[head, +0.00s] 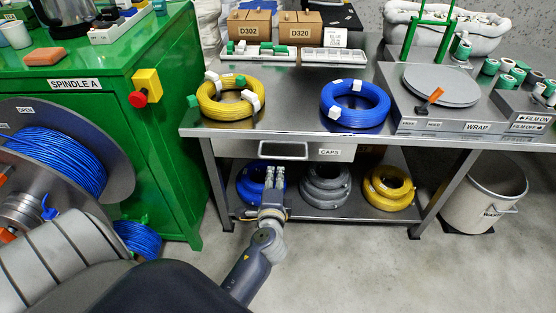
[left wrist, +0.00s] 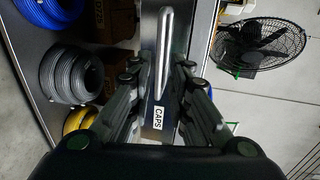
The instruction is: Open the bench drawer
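The bench drawer (head: 305,151) is a metal front labelled CAPS under the left part of the steel bench top, and it looks closed. Its bar handle (head: 283,150) is left of the label; in the left wrist view the handle (left wrist: 165,55) runs up the picture, with the drawer front (left wrist: 152,100) behind it. My left gripper (head: 274,176) is just below and in front of the handle in the head view. In the left wrist view this gripper (left wrist: 158,72) is open, with its fingers apart and the handle showing between and beyond them. My right gripper is out of view.
The bench top (head: 290,122) holds a yellow coil (head: 230,112) and a blue coil (head: 355,118). The lower shelf (head: 340,213) holds blue, grey and yellow coils. A green cabinet (head: 165,130) and cable reel (head: 120,175) stand left. The floor in front is clear.

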